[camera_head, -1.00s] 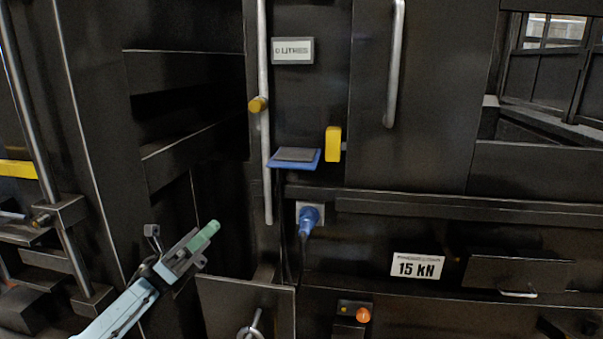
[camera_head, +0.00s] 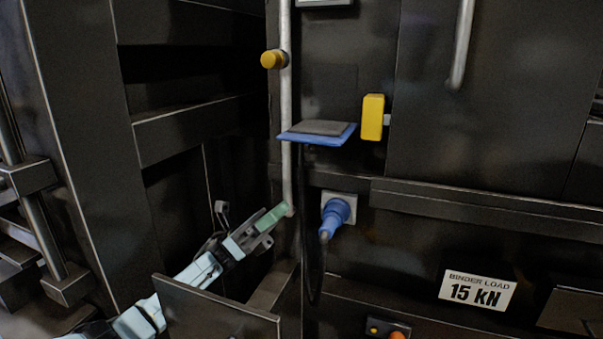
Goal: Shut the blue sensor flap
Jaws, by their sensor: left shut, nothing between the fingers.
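The blue sensor flap (camera_head: 317,133) sticks out level from the dark machine front, with a grey plate on its top. It is open, folded down to about horizontal. My left gripper (camera_head: 280,212) is shut and empty, below and to the left of the flap, apart from it. Its greenish fingertips are close to the vertical silver rod; I cannot tell whether they touch it. My right gripper is not in view.
A yellow block (camera_head: 373,117) is just right of the flap. A yellow knob (camera_head: 273,59) sits on the silver rod (camera_head: 286,95). A blue plug (camera_head: 335,215) with a dark cable is below the flap. A dark panel (camera_head: 215,312) stands out in front of my left arm.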

